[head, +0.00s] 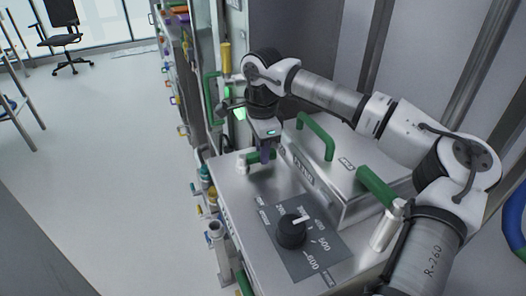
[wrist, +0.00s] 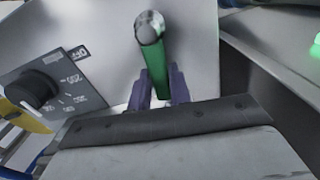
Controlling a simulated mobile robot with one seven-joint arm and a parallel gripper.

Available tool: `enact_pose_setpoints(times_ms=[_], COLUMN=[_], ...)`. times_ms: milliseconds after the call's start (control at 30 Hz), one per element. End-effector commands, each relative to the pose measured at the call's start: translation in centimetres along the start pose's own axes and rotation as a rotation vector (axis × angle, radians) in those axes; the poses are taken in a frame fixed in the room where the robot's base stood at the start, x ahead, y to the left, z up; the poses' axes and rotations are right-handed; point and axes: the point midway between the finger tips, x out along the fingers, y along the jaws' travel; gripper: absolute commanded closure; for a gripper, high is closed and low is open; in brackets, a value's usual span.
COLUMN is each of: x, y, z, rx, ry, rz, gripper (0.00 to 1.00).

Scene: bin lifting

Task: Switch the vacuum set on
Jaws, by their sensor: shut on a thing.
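The lever has a round metal end (wrist: 149,28). In the head view my gripper mostly hides this lever, and a pale end with some green shows beside the fingers. A black dial (head: 291,233) with a white pointer sits on a dark, numbered panel. It also shows in the wrist view (wrist: 38,88), where the panel reads OFF near the top.
A lid with a green bar handle (head: 316,135) stands behind the dial. Another green lever (head: 376,186) with a metal end is at the right. Valves with coloured parts (head: 213,232) line the machine's left side. Open floor (head: 110,130) lies to the left, with an office chair (head: 62,35) far back.

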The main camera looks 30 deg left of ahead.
Motion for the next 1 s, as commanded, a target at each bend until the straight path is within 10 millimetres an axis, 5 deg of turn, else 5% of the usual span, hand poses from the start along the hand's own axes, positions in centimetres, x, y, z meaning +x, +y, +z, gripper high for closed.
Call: enact_pose_setpoints(times_ms=[767, 800, 933, 1000], x=[-0.15, -0.15, -0.11, -0.08], y=[-0.63, -0.63, -0.59, -0.57], z=[0.01, 0.02, 0.02, 0.02], rx=[-0.104, -0.103, -0.103, -0.102], ry=[0.001, 0.001, 0.000, 0.000], rz=[-0.006, -0.006, -0.004, -0.003], gripper=[1.00, 0.76, 0.59, 0.58])
